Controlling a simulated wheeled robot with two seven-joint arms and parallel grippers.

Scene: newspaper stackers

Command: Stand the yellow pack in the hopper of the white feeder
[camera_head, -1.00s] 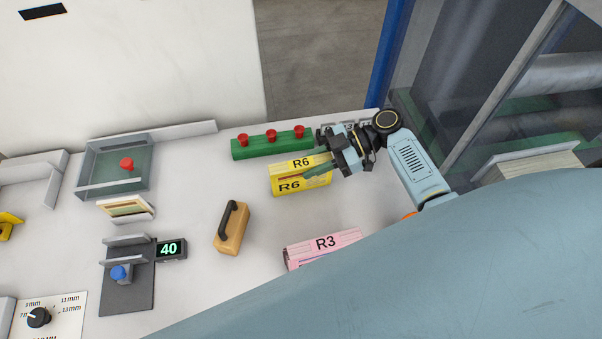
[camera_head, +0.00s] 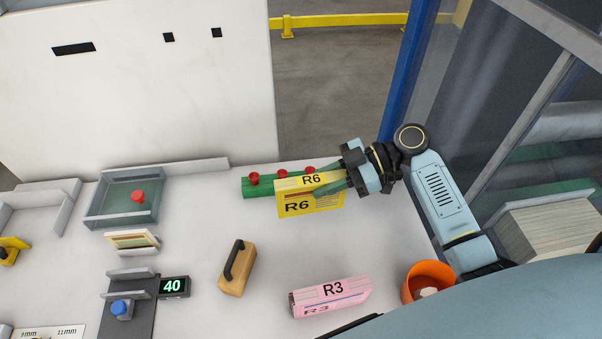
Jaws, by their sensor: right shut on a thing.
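The yellow pack (camera_head: 297,206), marked R6, is held upright in front of the green block with red knobs and seems to be raised off the table. My right gripper (camera_head: 330,188) comes in from the right and is shut on the pack's right part; its green fingers lie across the pack. A large white cabinet-like body (camera_head: 140,90) stands behind the table; I cannot tell whether it is the white feeder, and no hopper shows clearly. My left gripper is not in view.
A pink R3 pack (camera_head: 331,296), a wooden block with black handle (camera_head: 237,268) and an orange pot (camera_head: 428,281) stand nearby. The green block (camera_head: 257,188) is close behind the yellow pack. A grey-green tray (camera_head: 125,202) and display (camera_head: 174,287) are left.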

